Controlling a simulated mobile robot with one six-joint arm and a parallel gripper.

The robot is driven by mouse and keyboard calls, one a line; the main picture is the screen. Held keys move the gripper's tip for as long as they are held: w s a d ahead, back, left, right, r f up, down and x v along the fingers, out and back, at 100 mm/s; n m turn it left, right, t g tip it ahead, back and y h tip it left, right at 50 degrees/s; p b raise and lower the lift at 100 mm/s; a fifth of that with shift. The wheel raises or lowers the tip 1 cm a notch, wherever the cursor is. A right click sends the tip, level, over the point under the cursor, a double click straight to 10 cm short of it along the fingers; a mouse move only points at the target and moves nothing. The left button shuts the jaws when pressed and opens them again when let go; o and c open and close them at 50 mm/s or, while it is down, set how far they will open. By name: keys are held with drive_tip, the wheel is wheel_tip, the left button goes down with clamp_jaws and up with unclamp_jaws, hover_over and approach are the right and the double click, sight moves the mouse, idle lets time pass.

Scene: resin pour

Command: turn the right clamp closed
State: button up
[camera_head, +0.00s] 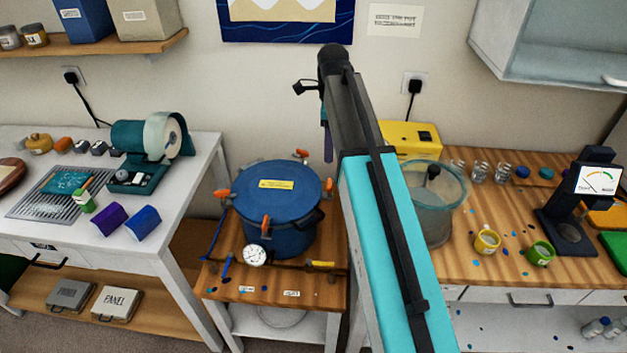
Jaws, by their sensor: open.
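The blue pressure pot (262,235) stands on a small wooden table, its blue lid (270,185) on top. Orange-handled clamps sit around the lid rim. The right clamp (329,187) is at the rim's right edge, beside my arm; whether it is open or closed I cannot tell. Other clamps show at the left (223,192), back (301,155) and front (265,223). My gripper (328,150) is mostly hidden behind my arm; a narrow part points down above the right clamp, apart from it. It is open and I see nothing in it.
A gauge (254,256) and a yellow-handled valve (320,264) are at the pot's front. Right of my arm, a clear round vessel (432,195) and a yellow box (410,140) stand on the bench. A teal machine (140,150) is on the left table.

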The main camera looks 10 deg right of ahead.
sight(329, 182)
drive_tip(key=shift+d+f+p, duration=0.15)
drive_tip(key=shift+f+p, duration=1.65)
drive_tip(key=shift+f, duration=4.85)
